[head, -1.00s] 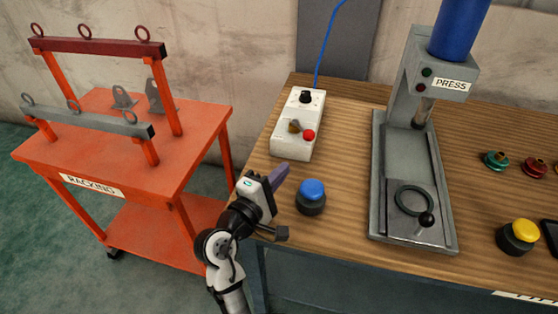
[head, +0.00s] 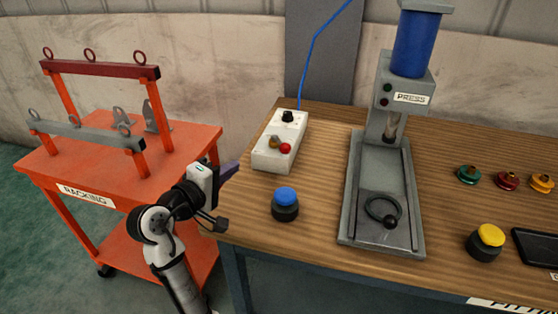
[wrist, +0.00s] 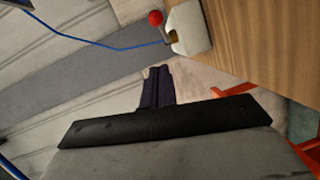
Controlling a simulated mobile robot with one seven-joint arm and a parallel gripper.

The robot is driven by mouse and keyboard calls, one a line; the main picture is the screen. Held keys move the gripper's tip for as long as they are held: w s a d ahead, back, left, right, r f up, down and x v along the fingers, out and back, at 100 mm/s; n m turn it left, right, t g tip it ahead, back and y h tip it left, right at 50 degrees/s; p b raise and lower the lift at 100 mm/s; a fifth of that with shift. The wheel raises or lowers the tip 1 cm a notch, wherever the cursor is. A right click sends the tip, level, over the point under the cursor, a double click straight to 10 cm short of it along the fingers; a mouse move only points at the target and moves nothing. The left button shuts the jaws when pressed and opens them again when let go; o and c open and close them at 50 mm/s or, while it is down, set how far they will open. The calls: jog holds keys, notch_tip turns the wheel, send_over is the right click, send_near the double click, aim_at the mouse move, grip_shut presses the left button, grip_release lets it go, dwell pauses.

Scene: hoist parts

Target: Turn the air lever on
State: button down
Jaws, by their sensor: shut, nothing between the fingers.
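The air lever, with a red ball end (head: 285,148) and a brass-coloured base (head: 273,141), is on a white box (head: 268,160) at the left back of the wooden bench. In the wrist view the red ball (wrist: 155,17) and the white box (wrist: 190,28) are at the top, beyond my fingers. My gripper (head: 230,172) is shut and empty, left of the box and apart from it, by the bench's left edge. Its dark fingers also show in the wrist view (wrist: 157,87). In the head view, its white body partly hides them.
A black knob (head: 288,116) and a blue hose (head: 306,70) are at the box's back. A blue-topped button (head: 285,203) stands in front of it, and a grey press (head: 350,210) stands to the right. An orange racking cart (head: 190,150) is behind my arm at left.

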aim_at(284, 149)
jog(key=s+d+p+x, duration=0.1)
jog(key=d+p+x, duration=0.1)
jog(key=x, duration=1)
jog(key=shift+d+f+p, duration=0.15)
jog(key=shift+f+p, duration=0.2)
jog(key=shift+p, duration=0.4)
jog(key=shift+w+d, duration=0.1)
jog(key=shift+w, duration=0.05)
jog(key=shift+d+r+p, duration=0.1)
jog(key=shift+d+p, duration=0.95)
jog(key=shift+d, duration=0.25)
jog(key=shift+w+d+p, duration=0.25)
jog(key=shift+d+p, duration=0.25)
jog(key=shift+d, duration=0.5)
